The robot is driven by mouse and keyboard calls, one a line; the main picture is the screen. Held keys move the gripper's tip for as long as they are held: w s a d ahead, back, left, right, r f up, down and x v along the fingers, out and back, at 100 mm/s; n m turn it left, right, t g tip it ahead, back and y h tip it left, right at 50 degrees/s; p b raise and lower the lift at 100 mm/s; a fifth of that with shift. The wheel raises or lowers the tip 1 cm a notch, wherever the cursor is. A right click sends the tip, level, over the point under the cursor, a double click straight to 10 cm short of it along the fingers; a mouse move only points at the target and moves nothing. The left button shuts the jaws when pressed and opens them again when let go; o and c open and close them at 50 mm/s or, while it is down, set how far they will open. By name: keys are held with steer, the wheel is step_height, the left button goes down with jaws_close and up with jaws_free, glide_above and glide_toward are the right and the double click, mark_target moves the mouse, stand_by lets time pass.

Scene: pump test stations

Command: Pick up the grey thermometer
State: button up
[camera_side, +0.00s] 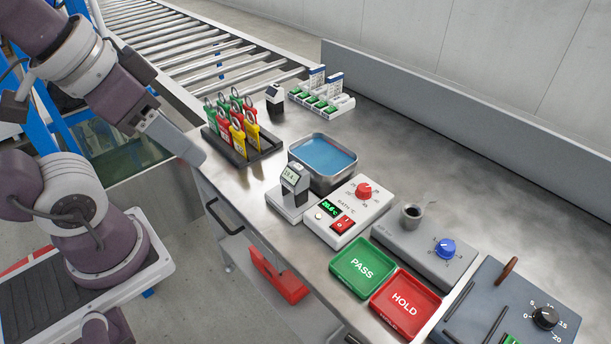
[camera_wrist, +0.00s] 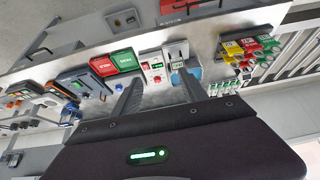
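The grey thermometer (camera_side: 293,181) stands upright on a pale block at the near side of the blue water bath. Its small display faces the camera. In the wrist view a small pale device (camera_wrist: 178,51), probably this thermometer, shows just beyond the fingertips. My gripper (camera_side: 194,153) is left of the bench edge in the side view, apart from the thermometer. In the wrist view its two fingers (camera_wrist: 160,74) are spread with nothing between them, so it is open and empty.
A rack of coloured tags (camera_side: 242,152), the metal-walled bath (camera_side: 332,182), a control box with a red knob (camera_side: 352,222), a green PASS tray (camera_side: 343,279) and a red HOLD tray (camera_side: 382,312) surround it. A dark-and-white device (camera_side: 275,101) stands farther back.

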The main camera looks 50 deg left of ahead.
steer(key=shift+o, duration=0.7)
